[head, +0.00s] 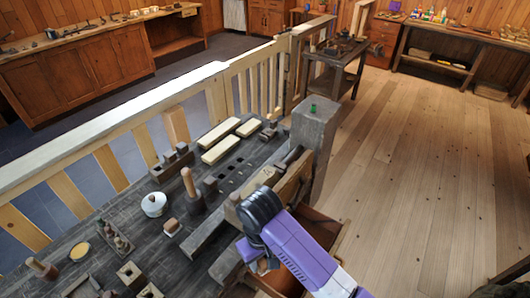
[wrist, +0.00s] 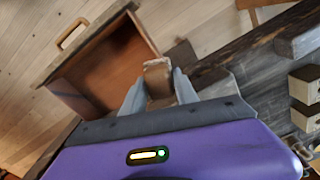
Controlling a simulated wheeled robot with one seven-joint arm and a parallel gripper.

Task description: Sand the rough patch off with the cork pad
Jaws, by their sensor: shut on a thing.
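My gripper (wrist: 160,75) is shut on a small brown block, which looks like the cork pad (wrist: 157,84); a pale, ragged edge shows at its far end. The block sits between the two pale fingertips, beside the bench edge and close to an open drawer (wrist: 88,78). In the head view my purple arm reaches in from the lower right to the bench's front edge and hides most of the gripper. A light wooden board (head: 257,183) stands along that edge with a small dark mark on it. I cannot make out the rough patch for certain.
A thick post (head: 316,130) rises at the bench's right corner. The plank floor (head: 420,160) to the right is clear.

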